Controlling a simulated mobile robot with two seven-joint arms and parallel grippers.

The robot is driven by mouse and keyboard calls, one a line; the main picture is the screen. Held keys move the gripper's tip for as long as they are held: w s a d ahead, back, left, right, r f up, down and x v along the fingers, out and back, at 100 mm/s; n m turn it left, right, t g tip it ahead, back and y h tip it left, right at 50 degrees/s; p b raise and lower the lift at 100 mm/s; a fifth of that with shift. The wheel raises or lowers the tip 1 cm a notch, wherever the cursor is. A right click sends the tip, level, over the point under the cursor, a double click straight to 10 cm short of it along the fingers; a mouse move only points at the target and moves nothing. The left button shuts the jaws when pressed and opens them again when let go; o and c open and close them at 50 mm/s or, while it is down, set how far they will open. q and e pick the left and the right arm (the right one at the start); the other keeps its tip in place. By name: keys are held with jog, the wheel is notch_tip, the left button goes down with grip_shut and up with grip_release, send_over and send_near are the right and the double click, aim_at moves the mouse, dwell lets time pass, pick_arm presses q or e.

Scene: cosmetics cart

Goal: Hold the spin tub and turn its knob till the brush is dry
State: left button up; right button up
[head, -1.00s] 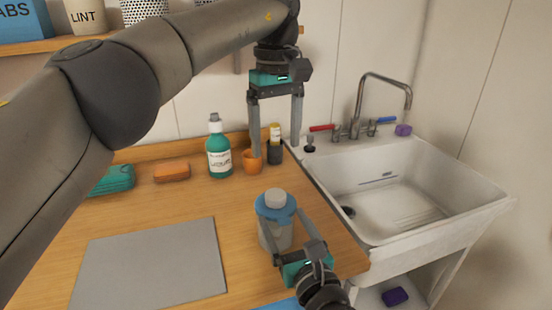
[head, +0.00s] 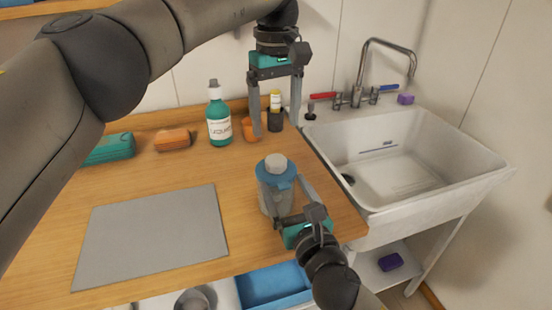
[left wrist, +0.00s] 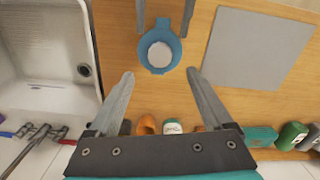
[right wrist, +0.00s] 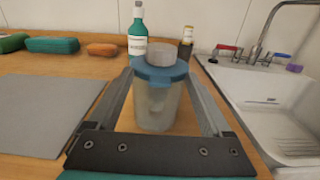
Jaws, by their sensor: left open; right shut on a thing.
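The spin tub (head: 268,197) stands upright near the counter's right edge, a clear cup with a blue lid and a round grey knob (head: 275,163) on top. Something pale shows inside it in the right wrist view (right wrist: 157,105), but I cannot make out the brush. My right gripper (head: 288,200) is shut on the tub's sides, its fingers around the cup below the lid. My left gripper (head: 275,130) is open and empty, pointing down above the back of the counter, behind the tub. In the left wrist view the knob (left wrist: 160,55) lies beyond its fingertips.
A grey mat (head: 155,240) lies left of the tub. The white sink (head: 410,165) is at right. A blue bin (head: 272,285) sits below the front edge.

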aim_at(276, 159)
pick_arm(q)
notch_tip(276, 159, down, 9)
jog(key=shift+r, duration=0.1)
dwell(0.3)
grip_shut()
dwell(0.5)
